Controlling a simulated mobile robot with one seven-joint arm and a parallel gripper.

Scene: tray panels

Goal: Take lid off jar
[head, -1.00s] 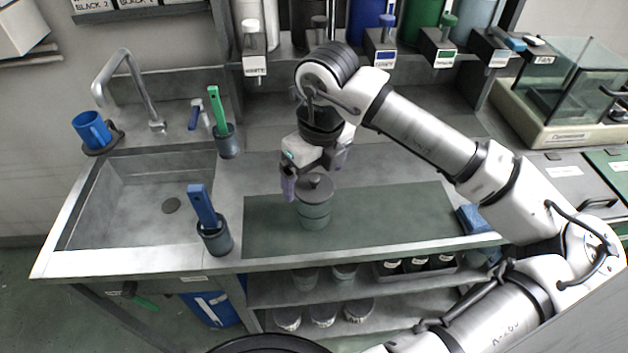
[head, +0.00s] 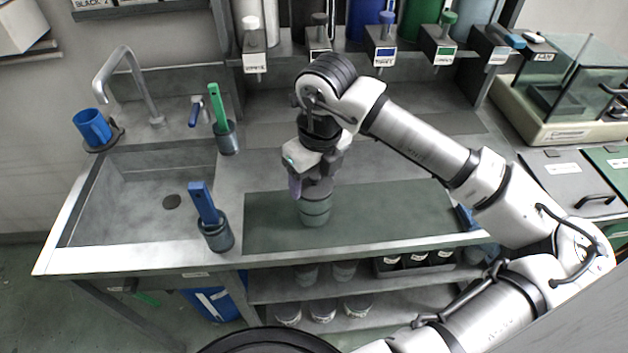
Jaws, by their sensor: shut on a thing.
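The jar (head: 315,212) is a grey-green cylinder standing upright on the dark green mat (head: 400,212) on the counter. Its dark grey lid (head: 318,192) shows at the top of the jar, partly hidden by my gripper. My gripper (head: 311,184) points down from above and is shut on the lid. The far finger and the lid's knob are mostly hidden, and I cannot tell whether the lid still touches the jar's rim all round.
A cup with a blue-handled brush (head: 216,236) stands left of the mat, and one with a green-handled brush (head: 227,138) farther back. The sink (head: 150,205) is at the left. Bare mat lies right of the jar. Dispensers line the back, and a glass-sided balance (head: 570,105) stands at the right.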

